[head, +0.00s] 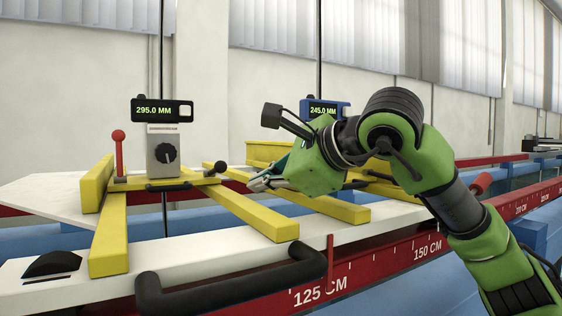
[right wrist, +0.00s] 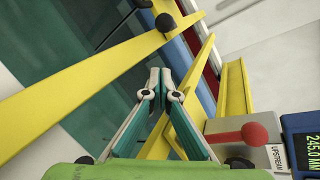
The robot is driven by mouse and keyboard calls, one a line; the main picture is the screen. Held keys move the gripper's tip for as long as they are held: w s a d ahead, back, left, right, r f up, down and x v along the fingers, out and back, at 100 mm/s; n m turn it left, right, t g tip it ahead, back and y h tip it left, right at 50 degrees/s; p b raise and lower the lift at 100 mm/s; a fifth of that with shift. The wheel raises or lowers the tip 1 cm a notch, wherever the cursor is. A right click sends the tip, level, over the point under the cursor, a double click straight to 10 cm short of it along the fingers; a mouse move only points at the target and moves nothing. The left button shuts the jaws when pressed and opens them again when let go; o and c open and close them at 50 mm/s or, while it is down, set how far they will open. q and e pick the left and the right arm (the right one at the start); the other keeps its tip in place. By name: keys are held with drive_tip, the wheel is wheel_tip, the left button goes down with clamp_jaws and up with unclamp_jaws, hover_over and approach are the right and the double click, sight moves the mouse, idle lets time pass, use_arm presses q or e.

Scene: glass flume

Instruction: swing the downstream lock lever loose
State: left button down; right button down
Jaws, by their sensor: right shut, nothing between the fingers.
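The carriage under the black 295.0 MM display (head: 162,110) carries a grey box with a dial (head: 163,152). An upright red-knobbed lever (head: 118,140) stands at its left. A black ball knob (head: 220,167) sits at its right end; a black knob (right wrist: 165,22) also shows ahead of the fingertips in the right wrist view. No "downstream" label is readable. My right gripper (head: 256,184) is shut and empty, right of that black knob and apart from it; its fingertips also show in the right wrist view (right wrist: 160,76). My left gripper is out of view.
A second carriage has a blue 245.0 MM display (head: 325,108); in the right wrist view its red-knobbed lever (right wrist: 254,133) stands by a box labelled UPSTREAM (right wrist: 278,158). Yellow bars (head: 248,215) cross the flume. A black handle (head: 235,290) and red scale rail (head: 370,268) lie in front.

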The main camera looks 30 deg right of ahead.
sight(215, 169)
drive_tip(key=a+r+p, duration=0.1)
drive_tip(key=w+a+r+p, duration=0.1)
drive_tip(key=a, duration=0.1)
drive_tip(key=shift+a, duration=0.2)
drive_tip(key=shift+s+r, duration=0.1)
drive_tip(key=shift+r, duration=0.05)
drive_tip(key=shift+r, duration=0.25)
